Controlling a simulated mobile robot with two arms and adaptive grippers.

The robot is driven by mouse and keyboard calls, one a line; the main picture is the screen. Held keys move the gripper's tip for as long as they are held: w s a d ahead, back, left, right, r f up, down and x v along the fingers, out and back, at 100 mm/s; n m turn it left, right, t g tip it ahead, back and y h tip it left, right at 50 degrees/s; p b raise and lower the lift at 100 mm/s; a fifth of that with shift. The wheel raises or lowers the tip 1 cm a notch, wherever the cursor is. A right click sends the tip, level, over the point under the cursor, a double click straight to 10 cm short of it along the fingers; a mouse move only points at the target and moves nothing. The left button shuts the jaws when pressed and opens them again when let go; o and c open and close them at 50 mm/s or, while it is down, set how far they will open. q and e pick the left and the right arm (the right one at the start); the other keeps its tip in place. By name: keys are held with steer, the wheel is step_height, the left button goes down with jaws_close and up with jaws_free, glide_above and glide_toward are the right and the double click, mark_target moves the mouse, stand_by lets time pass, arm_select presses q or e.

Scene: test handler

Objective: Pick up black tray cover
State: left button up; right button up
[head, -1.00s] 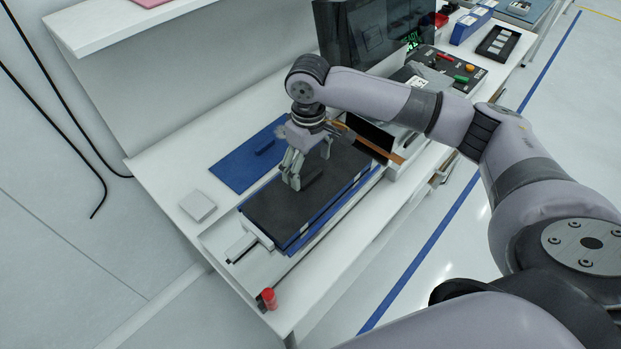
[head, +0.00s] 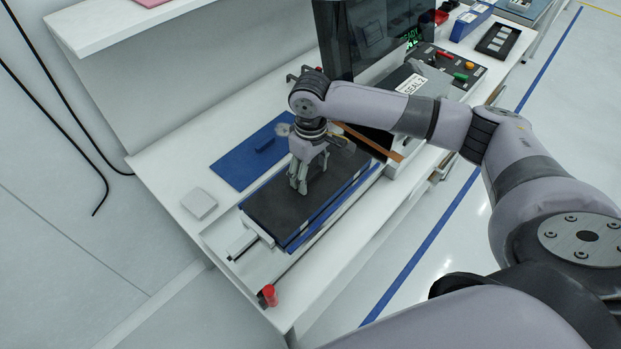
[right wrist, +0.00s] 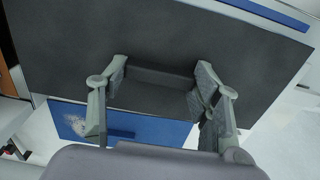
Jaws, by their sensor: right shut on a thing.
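The black tray cover (head: 268,212) lies flat on the blue-edged tray (head: 292,245) on the white bench. A raised black handle bar (right wrist: 165,78) shows near its middle in the right wrist view. My right gripper (head: 299,187) stands nearly upright over the cover with its fingers down at the handle. In the right wrist view my right gripper (right wrist: 160,82) has one finger at each end of the bar and is shut on it. In the head view the fingers hide the handle. My left gripper is not in view.
A blue panel with its own handle (head: 232,168) lies left of the tray. A small white block (head: 199,203) and a red-capped item (head: 269,296) are near the bench's front. A dark monitor (head: 355,45) and a button panel (head: 455,66) stand behind.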

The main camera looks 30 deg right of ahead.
steer(key=c, duration=0.5)
